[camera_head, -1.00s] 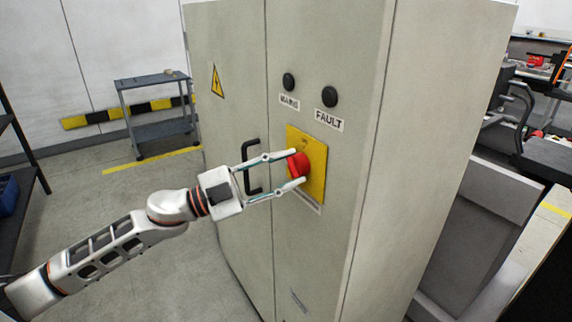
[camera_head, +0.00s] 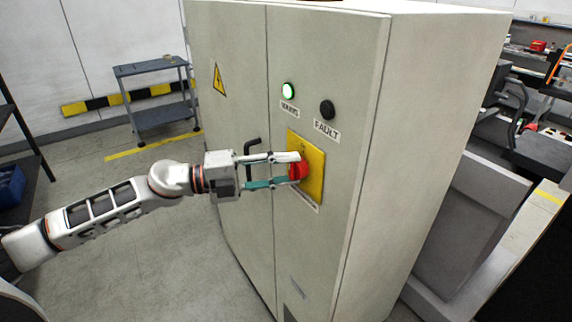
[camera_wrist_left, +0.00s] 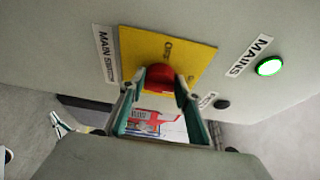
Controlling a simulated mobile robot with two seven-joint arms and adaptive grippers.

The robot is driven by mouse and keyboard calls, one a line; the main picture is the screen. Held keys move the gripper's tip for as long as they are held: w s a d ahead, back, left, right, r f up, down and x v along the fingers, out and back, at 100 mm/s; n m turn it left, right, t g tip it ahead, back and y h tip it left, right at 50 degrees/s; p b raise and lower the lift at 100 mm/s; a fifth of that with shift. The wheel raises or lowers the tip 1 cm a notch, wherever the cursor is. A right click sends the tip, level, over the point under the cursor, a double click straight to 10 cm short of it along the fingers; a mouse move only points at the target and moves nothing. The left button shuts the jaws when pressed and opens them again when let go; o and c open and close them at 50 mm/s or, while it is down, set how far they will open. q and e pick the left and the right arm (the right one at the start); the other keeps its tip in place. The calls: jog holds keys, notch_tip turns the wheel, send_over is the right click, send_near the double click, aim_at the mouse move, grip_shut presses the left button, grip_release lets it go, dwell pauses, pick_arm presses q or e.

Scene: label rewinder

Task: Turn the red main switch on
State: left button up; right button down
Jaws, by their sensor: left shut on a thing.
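The red main switch (camera_head: 297,170) sits on a yellow plate (camera_head: 315,174) on the front of the grey-beige cabinet. My left gripper (camera_head: 296,168) is shut on the switch's knob, one finger above and one below. In the left wrist view the red knob (camera_wrist_left: 160,76) shows between the two fingertips (camera_wrist_left: 160,88), in front of the yellow plate (camera_wrist_left: 190,56). The MAINS lamp (camera_head: 288,91) is lit green, also in the left wrist view (camera_wrist_left: 269,67). The FAULT lamp (camera_head: 327,109) is dark.
A black door handle (camera_head: 248,152) stands out from the cabinet behind my left gripper. A grey trolley (camera_head: 152,70) stands at the back left, and a dark shelf (camera_head: 22,165) at the left edge. The floor left of the cabinet is mostly clear.

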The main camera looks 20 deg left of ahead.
dwell(0.5)
pick_arm(q)
jog(key=o, duration=1.1)
jog(key=v, duration=1.2)
